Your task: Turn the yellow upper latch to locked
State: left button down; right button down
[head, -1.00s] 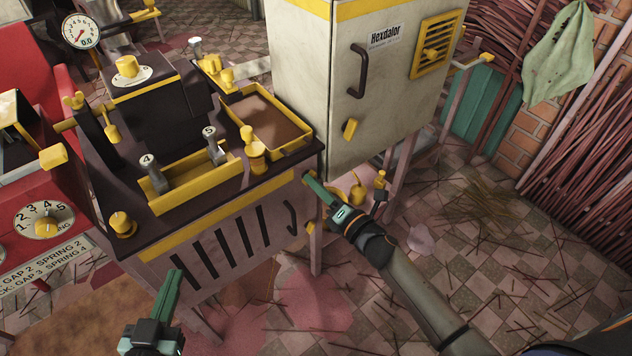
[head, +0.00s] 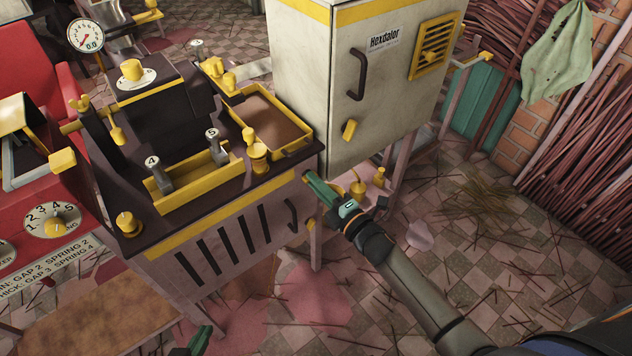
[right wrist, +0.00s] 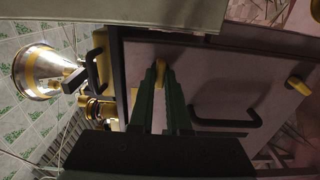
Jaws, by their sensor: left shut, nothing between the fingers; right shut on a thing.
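The yellow upper latch (right wrist: 160,73) sits near the top edge of a pale door on the dark-topped machine. It is small in the head view (head: 307,177), mostly covered by my fingertips. My right gripper (right wrist: 163,84) is shut on this latch, one green finger on each side; it also shows at the machine's front right corner in the head view (head: 312,181). A lower yellow latch (right wrist: 298,85) stands on the same door, apart from the gripper. My left gripper (head: 201,341) shows only as green fingers at the bottom edge; it is shut and empty.
A black door handle (right wrist: 235,122) lies close beside the right fingers. The grey Hexdalor cabinet (head: 385,90) stands just behind my right gripper. A brass vessel (right wrist: 38,72) is at the left of the wrist view. The tiled floor to the right is open, with scattered sticks.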

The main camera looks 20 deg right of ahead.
pick_arm(q)
jog(key=shift+s+f, duration=0.1)
dwell(0.3)
pick_arm(e)
jog(key=c, duration=0.9)
grip_release()
pick_arm(q)
jog(key=shift+d+r+p, duration=0.2)
jog(key=shift+r+p, duration=0.3)
jog(key=shift+p, duration=0.3)
pick_arm(e)
jog(key=v, duration=1.2)
jog(key=shift+s+d, duration=0.1)
jog(key=shift+s, duration=0.15)
